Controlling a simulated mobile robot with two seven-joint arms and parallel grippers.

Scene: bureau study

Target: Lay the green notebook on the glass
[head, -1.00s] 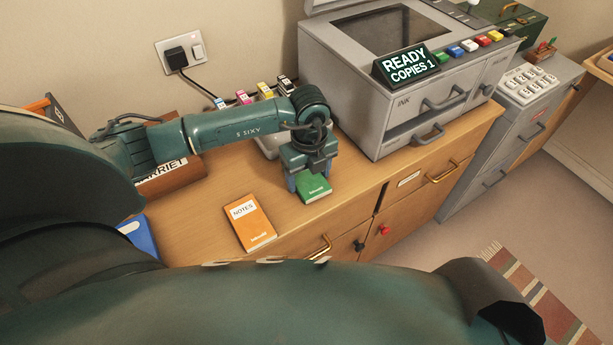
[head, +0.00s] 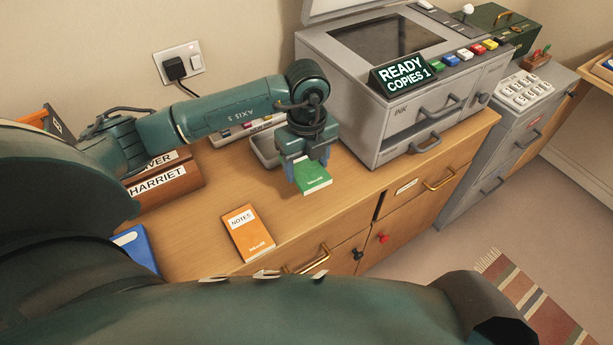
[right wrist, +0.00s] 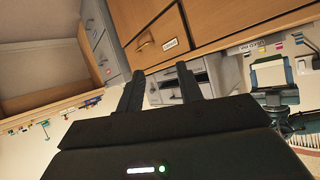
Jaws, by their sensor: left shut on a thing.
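The green notebook (head: 315,178) is in my left gripper (head: 308,165), which is shut on it. The gripper points down and holds the notebook above the desk top, in front of the copier's left side. The gripper hides the notebook's rear part. The copier's dark glass (head: 388,36) is uncovered, up and to the right of the notebook, with the lid (head: 335,8) raised behind it. In the right wrist view my right gripper (right wrist: 158,78) has its two fingers apart with nothing between them.
The grey copier (head: 385,115) carries a READY sign (head: 402,73) and coloured buttons along its front. An orange notebook (head: 248,232) lies on the wooden desk (head: 205,235). A blue item (head: 136,246), name-labelled trays (head: 160,180) and a grey tray (head: 265,150) are leftward.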

